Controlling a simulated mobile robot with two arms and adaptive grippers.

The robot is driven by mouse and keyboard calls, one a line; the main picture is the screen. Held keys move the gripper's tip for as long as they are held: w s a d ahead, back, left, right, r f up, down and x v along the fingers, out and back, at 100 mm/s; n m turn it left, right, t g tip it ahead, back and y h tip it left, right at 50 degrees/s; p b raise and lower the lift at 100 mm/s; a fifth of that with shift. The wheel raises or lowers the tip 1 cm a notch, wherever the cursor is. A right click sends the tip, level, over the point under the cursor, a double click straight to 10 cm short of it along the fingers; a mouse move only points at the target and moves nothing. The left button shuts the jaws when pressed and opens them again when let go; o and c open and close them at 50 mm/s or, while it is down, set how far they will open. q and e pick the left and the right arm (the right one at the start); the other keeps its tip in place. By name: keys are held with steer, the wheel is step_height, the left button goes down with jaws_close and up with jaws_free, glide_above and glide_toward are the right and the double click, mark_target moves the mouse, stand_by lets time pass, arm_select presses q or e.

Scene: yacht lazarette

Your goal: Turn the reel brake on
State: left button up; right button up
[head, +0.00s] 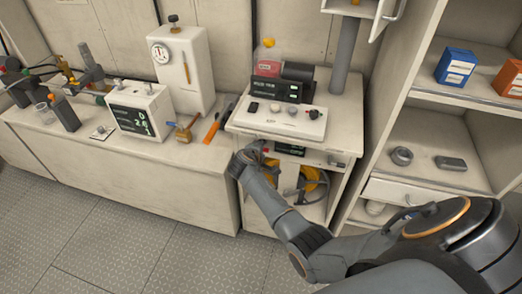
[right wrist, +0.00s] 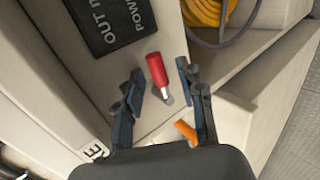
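In the right wrist view, a small lever with a red grip (right wrist: 156,69) and a short metal shaft stands on a pale panel. I take it for the brake lever. My right gripper (right wrist: 160,76) is open, with one finger on each side of the lever; no contact shows. In the head view my right gripper (head: 250,157) is at the front left of the console cabinet, and the lever cannot be made out there. Yellow coils of the reel (head: 311,179) show in the open cabinet and in the right wrist view (right wrist: 207,11). My left gripper is not in view.
A black panel (right wrist: 112,22) with white lettering is near the lever. An orange piece (right wrist: 186,130) lies beside my right finger. A console (head: 276,117) tops the cabinet. Shelves (head: 430,135) stand at right, a long bench (head: 135,165) at left. The floor (head: 90,235) is clear.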

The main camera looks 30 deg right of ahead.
steer(key=v, duration=1.2)
stand_by(0.4)
